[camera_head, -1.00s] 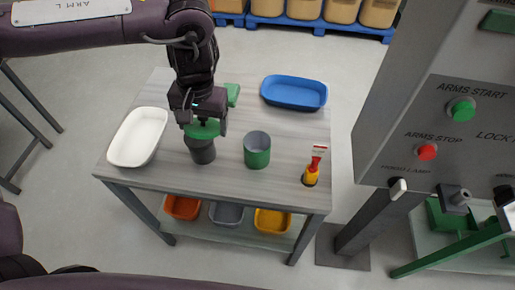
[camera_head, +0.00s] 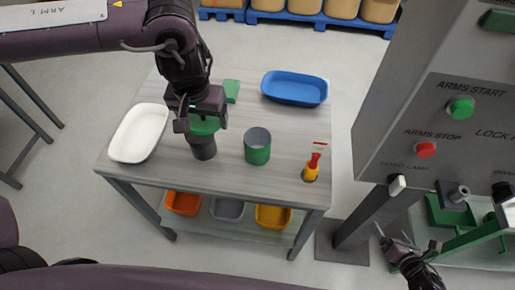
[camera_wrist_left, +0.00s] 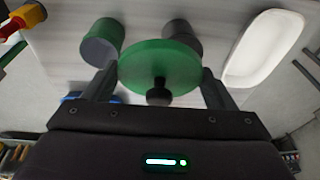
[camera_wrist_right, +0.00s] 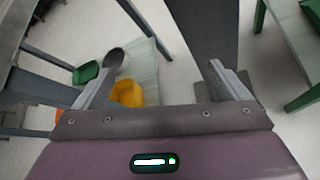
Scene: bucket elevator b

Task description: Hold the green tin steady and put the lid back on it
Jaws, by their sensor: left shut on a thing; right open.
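The green tin (camera_head: 257,153) stands upright and uncovered on the grey table; it also shows in the left wrist view (camera_wrist_left: 98,42). My left gripper (camera_head: 201,110) is shut on the green lid (camera_head: 204,127), which has a black knob (camera_wrist_left: 158,93) facing the left wrist camera. The lid is left of the green tin, over or close to a dark grey tin (camera_head: 203,149); whether they touch I cannot tell. My right gripper (camera_head: 409,239) is open and empty, low at the right, away from the table. Its spread fingers show in the right wrist view (camera_wrist_right: 165,80).
The table (camera_head: 275,189) also holds a white tray (camera_head: 139,133), a blue tray (camera_head: 294,89), a green block (camera_head: 231,91) and a red-and-yellow brush (camera_head: 313,164). Coloured bins sit on the shelf below. A grey control cabinet (camera_head: 440,90) stands at the right.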

